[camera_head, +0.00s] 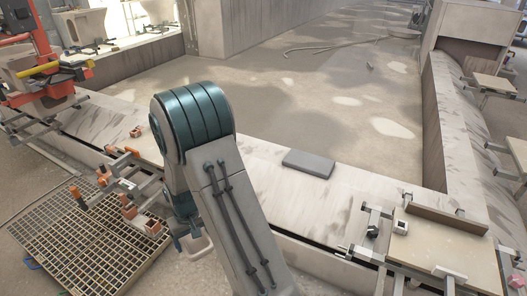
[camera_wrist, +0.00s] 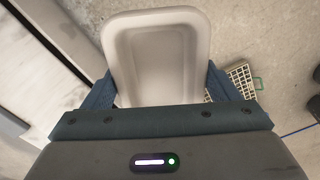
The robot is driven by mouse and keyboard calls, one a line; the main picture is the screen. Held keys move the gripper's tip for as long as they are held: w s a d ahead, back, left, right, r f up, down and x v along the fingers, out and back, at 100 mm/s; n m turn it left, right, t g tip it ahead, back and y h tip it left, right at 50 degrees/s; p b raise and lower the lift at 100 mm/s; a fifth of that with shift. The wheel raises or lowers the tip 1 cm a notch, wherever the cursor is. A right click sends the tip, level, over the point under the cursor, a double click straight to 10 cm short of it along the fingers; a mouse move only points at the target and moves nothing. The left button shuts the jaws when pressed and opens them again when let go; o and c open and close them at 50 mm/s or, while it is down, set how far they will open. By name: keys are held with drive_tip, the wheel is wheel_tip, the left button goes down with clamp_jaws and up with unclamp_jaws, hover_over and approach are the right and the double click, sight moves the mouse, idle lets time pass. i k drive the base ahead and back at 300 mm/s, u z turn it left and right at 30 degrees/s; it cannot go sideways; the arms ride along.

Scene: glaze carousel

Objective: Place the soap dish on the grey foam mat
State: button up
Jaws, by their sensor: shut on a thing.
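The soap dish (camera_wrist: 158,55) is a pale, shallow, rounded rectangular tray, seen from above in the wrist view. My gripper (camera_wrist: 158,88) is shut on it, with one blue finger at each side. In the head view my gripper (camera_head: 188,228) hangs low in front of the ledge, and part of the pale soap dish (camera_head: 197,247) shows beneath it, partly hidden by my arm. The grey foam mat (camera_head: 308,163) is a flat grey slab on the ledge, right of my arm and apart from the dish. Its top looks bare.
A slotted metal grating (camera_head: 85,240) lies at lower left. Orange-tipped clamps (camera_head: 125,190) stand along the left ledge. A clamped board (camera_head: 440,240) is on the ledge at right. The ledge (camera_head: 255,158) is clear around the mat.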

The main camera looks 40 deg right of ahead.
sight(305, 167)
drive_tip(key=z, duration=0.15)
drive_tip(key=i, duration=1.1)
drive_tip(key=z, duration=1.3)
drive_tip(key=i, duration=0.6)
drive_tip(key=z, duration=0.65)
